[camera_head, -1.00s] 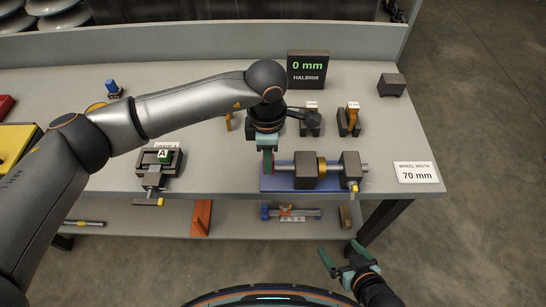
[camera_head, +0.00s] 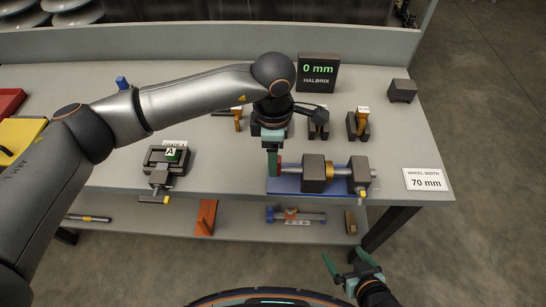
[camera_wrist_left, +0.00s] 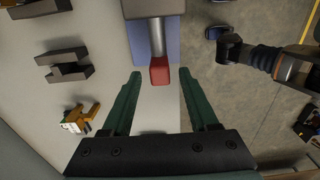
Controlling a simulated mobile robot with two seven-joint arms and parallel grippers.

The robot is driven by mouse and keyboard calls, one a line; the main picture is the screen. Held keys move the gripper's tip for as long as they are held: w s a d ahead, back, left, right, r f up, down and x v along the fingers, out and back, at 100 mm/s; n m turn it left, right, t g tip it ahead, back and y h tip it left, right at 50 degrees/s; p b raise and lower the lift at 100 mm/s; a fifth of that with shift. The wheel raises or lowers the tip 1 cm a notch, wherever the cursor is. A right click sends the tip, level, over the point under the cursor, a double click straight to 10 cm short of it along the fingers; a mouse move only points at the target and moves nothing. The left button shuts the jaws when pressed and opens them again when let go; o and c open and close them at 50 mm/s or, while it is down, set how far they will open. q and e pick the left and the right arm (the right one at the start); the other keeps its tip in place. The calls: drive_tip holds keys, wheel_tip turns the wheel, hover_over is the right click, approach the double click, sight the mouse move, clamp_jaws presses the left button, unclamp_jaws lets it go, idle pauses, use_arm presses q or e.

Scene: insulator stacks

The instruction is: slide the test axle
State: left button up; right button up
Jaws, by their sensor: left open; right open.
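The test axle (camera_head: 342,172) is a grey metal shaft lying level through two dark blocks on a blue base (camera_head: 290,186), with a gold ring (camera_head: 329,170) between the blocks. Its red end (camera_head: 279,164) is at the left, and shows in the left wrist view (camera_wrist_left: 160,72). My left gripper (camera_head: 273,165) is at that red end. In the left wrist view my left gripper (camera_wrist_left: 160,80) is open, with the red end between its fingertips and a gap on each side. My right gripper (camera_head: 347,262) is open and empty, below the table's front edge.
A display (camera_head: 318,73) reading 0 mm stands behind the axle. A card (camera_head: 422,179) reads WHEEL WIDTH 70 mm. A dark vise-like fixture (camera_head: 167,160) with an A tag sits to the left. Dark stands with orange parts (camera_head: 358,122) are behind. A lower shelf holds several parts.

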use_arm(q)
wheel_tip(320, 180, up, 11)
drive_tip(key=shift+b, duration=0.45)
idle(0.3)
